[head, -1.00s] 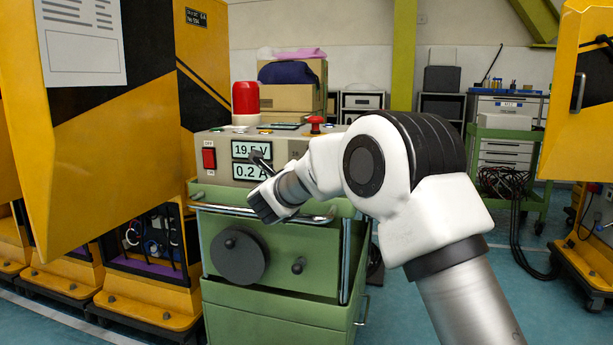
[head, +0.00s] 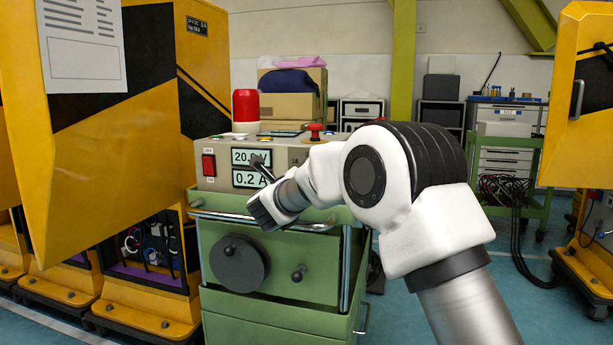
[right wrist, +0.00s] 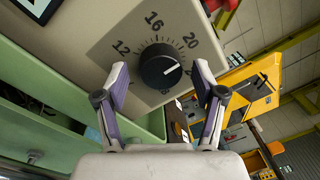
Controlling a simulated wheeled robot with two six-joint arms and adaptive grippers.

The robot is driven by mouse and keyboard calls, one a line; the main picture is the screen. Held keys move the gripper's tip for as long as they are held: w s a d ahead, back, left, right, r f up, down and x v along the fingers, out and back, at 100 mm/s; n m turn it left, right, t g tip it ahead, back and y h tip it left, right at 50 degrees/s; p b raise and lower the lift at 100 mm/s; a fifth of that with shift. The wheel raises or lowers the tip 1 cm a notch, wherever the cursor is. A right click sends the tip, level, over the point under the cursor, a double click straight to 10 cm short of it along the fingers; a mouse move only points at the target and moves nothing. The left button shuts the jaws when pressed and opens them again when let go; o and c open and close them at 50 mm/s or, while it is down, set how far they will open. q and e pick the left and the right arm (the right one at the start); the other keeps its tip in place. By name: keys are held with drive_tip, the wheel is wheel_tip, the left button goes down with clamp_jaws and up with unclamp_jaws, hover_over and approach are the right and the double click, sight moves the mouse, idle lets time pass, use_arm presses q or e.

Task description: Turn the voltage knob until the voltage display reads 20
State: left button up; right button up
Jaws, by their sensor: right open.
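The voltage display (head: 251,157) on the grey power supply box (head: 215,182) starts with "20"; its last characters are covered by my right gripper. The current display (head: 249,179) below reads 0.2 A. The voltage knob (right wrist: 160,66) is black with a white pointer, on a dial marked 12, 16, 20, in the right wrist view. In the head view my right gripper (head: 260,183) hides the knob. My left gripper is not in view.
The box sits on a green cart (head: 320,270) with a metal rail. A red switch (head: 208,165), a red beacon (head: 246,105) and a red emergency button (head: 315,131) are on the box. Yellow cabinets (head: 100,150) stand close on the left.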

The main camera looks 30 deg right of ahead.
drive_tip(key=v, duration=1.2)
idle(1.1)
